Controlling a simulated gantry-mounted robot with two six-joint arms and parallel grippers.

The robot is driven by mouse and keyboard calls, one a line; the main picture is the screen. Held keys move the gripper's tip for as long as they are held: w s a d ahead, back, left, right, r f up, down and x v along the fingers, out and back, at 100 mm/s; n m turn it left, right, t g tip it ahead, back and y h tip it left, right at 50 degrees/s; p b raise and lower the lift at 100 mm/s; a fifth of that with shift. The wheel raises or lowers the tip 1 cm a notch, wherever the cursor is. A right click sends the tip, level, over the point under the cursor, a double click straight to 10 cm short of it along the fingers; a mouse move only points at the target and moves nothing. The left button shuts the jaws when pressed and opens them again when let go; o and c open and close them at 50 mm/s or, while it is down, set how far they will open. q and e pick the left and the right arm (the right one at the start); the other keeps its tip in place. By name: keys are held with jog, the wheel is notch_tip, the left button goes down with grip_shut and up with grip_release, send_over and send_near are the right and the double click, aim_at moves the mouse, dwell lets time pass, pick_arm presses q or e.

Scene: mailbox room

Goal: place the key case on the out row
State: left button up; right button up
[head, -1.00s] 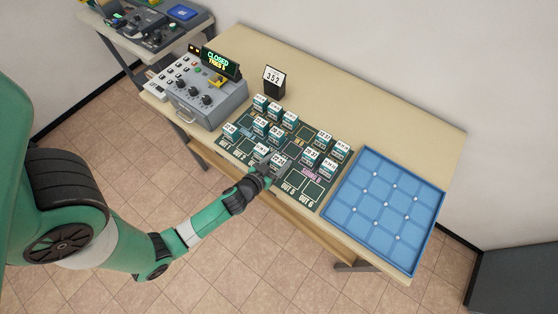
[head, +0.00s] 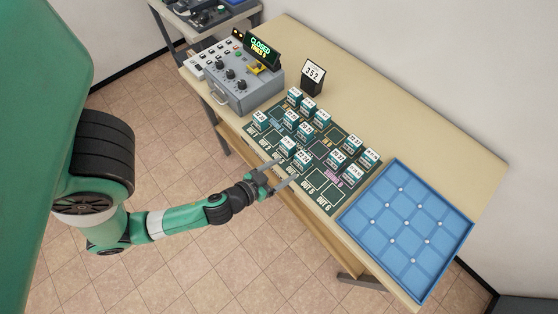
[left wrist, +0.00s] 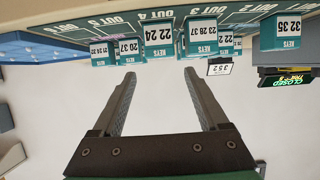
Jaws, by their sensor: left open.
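Teal key cases with white number labels stand on the dark green board (head: 313,191). Its front edge is the out row, marked OUT 1 to OUT 6. A case (head: 260,118) stands at OUT 1, one labelled 23 28 37 (head: 287,146) at OUT 3, and one labelled 22 24 (head: 303,158) at OUT 4. OUT 2, OUT 5 and OUT 6 look bare. My left gripper (head: 287,172) is open and empty, just in front of the OUT 4 case. In the left wrist view, the 22 24 case (left wrist: 158,38) appears beyond and between the fingers, apart from them. My right gripper is not in view.
A blue compartment tray (head: 436,270) sits right of the board. A grey control box (head: 247,90) with a display reading CLOSED (head: 262,50) stands on the left. A small 352 sign (head: 314,75) stands behind the board. The table's back right is clear.

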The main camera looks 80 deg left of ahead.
pick_arm(q)
jog(key=shift+s+d+r, duration=0.3)
jog(key=shift+s+r, duration=0.05)
jog(key=shift+s, duration=0.15)
jog(key=w+d+r+t+h, duration=0.15)
jog(key=w+r+t, duration=0.25)
jog(key=w+r, duration=0.85)
jog(key=w+d+r+t, duration=0.35)
jog(key=w+r, duration=0.55)
jog(key=r, duration=0.7)
jog(key=s+d+r+m+t+h, duration=0.2)
jog(key=d+r+t, duration=0.1)
jog(key=r, duration=0.8)
jog(key=s+d+r+m+t+h, duration=0.1)
jog(key=d+r+m+t+h, duration=0.1)
jog(key=r, duration=0.9)
jog(key=s+d+r+m+t+h, duration=0.2)
jog(key=d+r+m+t+h, duration=0.1)
jog(key=r, duration=0.8)
jog(key=shift+s+d+m+t+h, duration=0.35)
jog(key=shift+d+h, duration=0.1)
jog(key=shift+d, duration=0.15)
